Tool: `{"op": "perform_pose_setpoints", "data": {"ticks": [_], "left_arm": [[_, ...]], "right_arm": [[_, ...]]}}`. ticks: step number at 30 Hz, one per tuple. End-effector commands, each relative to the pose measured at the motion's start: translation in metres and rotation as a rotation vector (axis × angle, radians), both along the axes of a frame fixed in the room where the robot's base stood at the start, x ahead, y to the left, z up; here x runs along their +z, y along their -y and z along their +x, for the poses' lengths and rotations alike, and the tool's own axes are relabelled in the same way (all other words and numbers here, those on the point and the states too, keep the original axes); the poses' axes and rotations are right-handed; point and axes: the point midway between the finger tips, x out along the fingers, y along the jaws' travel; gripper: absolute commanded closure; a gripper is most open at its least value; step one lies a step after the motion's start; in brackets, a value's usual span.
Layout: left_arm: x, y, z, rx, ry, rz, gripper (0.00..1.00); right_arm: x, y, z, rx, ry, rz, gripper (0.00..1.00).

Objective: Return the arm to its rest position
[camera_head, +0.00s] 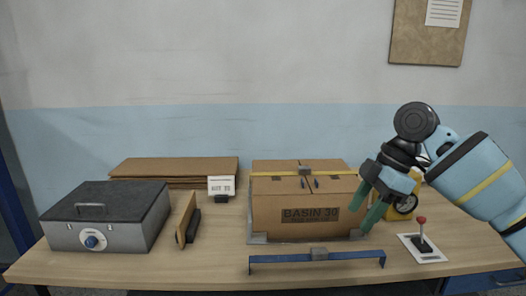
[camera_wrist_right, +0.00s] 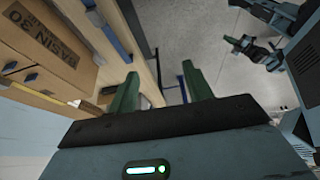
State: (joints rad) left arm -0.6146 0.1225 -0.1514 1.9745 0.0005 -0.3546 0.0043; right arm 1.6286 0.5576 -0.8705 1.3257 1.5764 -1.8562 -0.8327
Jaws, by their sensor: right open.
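My right arm comes in from the right in the head view. Its gripper (camera_head: 368,206) is open, with green fingers pointing down beside the right side of the cardboard box (camera_head: 280,216) marked BASIN 30. In the right wrist view the two green fingers (camera_wrist_right: 160,92) stand apart with nothing held between them. The box also shows at the left of that view (camera_wrist_right: 38,42). Whether the near finger touches the box I cannot tell. My left arm is out of the head view; what looks like its gripper (camera_wrist_right: 236,42) is small in the wrist view.
On the table (camera_head: 130,270) stand a grey case (camera_head: 105,235), a wooden piece (camera_head: 186,217), flat cardboard (camera_head: 170,168) and a label card (camera_head: 221,186). A blue bar (camera_head: 345,256) lies at the front edge. A red-knobbed lever (camera_head: 422,240) and a yellow object (camera_head: 402,208) are near my right arm.

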Motion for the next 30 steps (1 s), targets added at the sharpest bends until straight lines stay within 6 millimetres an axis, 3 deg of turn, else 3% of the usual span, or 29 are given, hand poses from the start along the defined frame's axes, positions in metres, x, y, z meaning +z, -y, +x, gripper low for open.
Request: {"op": "perform_pose_setpoints", "data": {"ticks": [1,11,16,23,30], "left_arm": [[0.0,0.0,0.0,0.0,0.0,0.0,1.0],[0.002,0.002,0.005,0.006,0.01,-0.005,1.0],[0.003,0.002,0.004,0.008,0.009,-0.007,1.0],[0.002,0.002,0.002,0.007,0.005,-0.007,1.0],[0.003,0.001,0.003,0.005,0.007,-0.003,1.0]], "right_arm": [[-0.021,-0.007,0.001,-0.011,-0.012,0.007,0.49],[-0.12,-0.041,0.007,-0.149,-0.015,0.074,0.49],[-0.191,-0.065,-0.001,-0.266,-0.016,0.138,0.49],[-0.28,-0.089,-0.027,-0.451,-0.012,0.233,0.49],[-0.356,-0.1,-0.071,-0.665,-0.003,0.324,0.49]]}}
